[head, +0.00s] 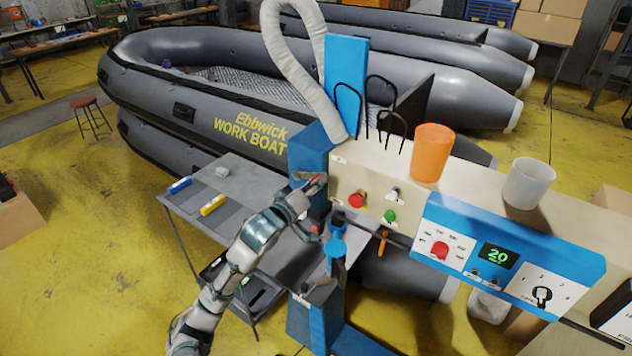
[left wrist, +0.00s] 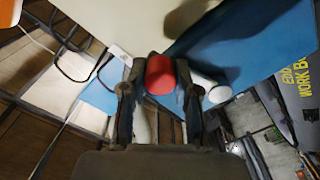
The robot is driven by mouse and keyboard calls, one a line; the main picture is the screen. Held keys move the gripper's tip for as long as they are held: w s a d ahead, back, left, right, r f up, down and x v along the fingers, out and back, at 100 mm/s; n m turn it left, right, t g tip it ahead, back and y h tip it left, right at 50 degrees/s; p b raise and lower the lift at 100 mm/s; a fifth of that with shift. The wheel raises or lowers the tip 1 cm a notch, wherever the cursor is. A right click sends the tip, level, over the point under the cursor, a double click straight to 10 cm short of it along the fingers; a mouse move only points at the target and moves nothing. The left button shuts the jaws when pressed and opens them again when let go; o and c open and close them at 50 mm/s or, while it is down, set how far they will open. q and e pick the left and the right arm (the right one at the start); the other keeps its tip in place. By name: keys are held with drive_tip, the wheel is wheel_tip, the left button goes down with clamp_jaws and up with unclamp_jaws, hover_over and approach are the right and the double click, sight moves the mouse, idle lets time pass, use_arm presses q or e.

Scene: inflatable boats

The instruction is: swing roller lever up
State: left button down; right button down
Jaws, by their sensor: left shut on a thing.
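The roller lever's red knob (left wrist: 160,75) sits between the two fingers of my left gripper (left wrist: 160,98) in the left wrist view. The fingers are closed on it from both sides. In the head view my left gripper (head: 316,196) is at the left end of the beige and blue welding machine (head: 345,180), beside its blue column. The lever's shaft is mostly hidden by the gripper and the machine, so its angle cannot be told. My right gripper is in neither view.
The machine's front carries a red button (head: 357,200), a green button (head: 389,216) and a control panel (head: 500,255). An orange cup (head: 432,153) and a white cup (head: 528,183) stand on top. A grey table (head: 245,180) lies left. Grey inflatable boats (head: 190,105) fill the back.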

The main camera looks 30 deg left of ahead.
use_arm(q)
drive_tip(key=shift+a+r+n+p, duration=0.35)
drive_tip(key=shift+r+n+p, duration=0.3)
drive_tip(key=shift+n+p, duration=0.35)
drive_tip(key=shift+a+r+n+p, duration=0.35)
drive_tip(key=shift+r+n+p, duration=0.4)
drive_tip(key=shift+p, duration=0.3)
drive_tip(key=c, duration=1)
unclamp_jaws()
drive_tip(key=shift+o, duration=0.7)
drive_tip(key=shift+w+f, duration=0.1)
drive_tip(key=shift+f, duration=0.05)
drive_tip(key=shift+a+f, duration=0.1)
drive_tip(key=shift+a, duration=0.1)
drive_tip(key=s+a, duration=0.1)
drive_tip(key=s, duration=1)
drive_tip(key=shift+s, duration=0.4)
